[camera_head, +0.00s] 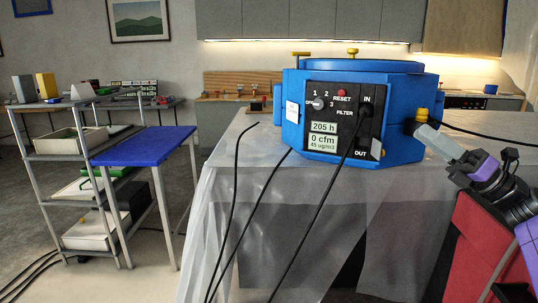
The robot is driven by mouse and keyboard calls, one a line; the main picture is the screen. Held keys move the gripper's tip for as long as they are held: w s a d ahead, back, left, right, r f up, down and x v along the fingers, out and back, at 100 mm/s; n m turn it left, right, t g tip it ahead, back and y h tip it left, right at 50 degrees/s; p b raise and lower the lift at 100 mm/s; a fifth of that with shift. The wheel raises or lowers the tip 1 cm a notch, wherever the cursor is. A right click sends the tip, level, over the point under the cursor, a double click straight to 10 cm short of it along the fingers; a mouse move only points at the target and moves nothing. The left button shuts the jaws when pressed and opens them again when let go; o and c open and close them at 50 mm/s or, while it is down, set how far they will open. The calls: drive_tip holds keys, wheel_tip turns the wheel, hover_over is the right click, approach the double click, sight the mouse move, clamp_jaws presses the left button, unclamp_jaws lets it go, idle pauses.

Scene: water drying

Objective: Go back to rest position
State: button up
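My gripper (437,143) is at the right, at the end of my grey and purple arm. It points up and left at the right side of the blue machine (401,92). Its tip is close to a yellow fitting (421,114) on that side. I cannot tell whether it touches the fitting, and its fingers are too small to read as open or shut. The machine stands on a table under clear plastic sheeting (235,180). Its black panel (336,95) has a knob, a red reset button and displays reading 205 h and 0 cfm.
Black cables hang from the machine over the sheeting, and another black cable (480,137) runs off to the right. A grey shelf cart (90,155) and a blue-topped table (150,145) stand at the left. Some floor (150,270) between them and the sheeted table is clear.

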drive_tip(key=s+a+f+n+t+h, duration=0.3)
drive_tip(key=s+f+n+h, duration=0.5)
drive_tip(key=s+f+n, duration=0.2)
drive_tip(key=s+a+f+n+t+h, duration=0.25)
drive_tip(key=s+f+n+h, duration=0.45)
drive_tip(key=s+f+n, duration=0.35)
drive_tip(key=s+a+f+n+t+h, duration=0.2)
drive_tip(key=s+a+f+n+h, duration=0.2)
drive_tip(key=s+f+n+h, duration=0.55)
drive_tip(key=s+a+f+n+g+y, duration=0.1)
drive_tip(key=s+a+f+g+y, duration=0.2)
drive_tip(key=s, duration=0.9)
drive_tip(key=s+a+f+g+y, duration=0.2)
drive_tip(key=s+g, duration=0.1)
drive_tip(key=s, duration=1)
wheel_tip(320, 180, up, 15)
drive_tip(key=p, duration=1.5)
drive_tip(key=shift+w+a+p, duration=0.15)
drive_tip(key=shift+w+p, duration=0.2)
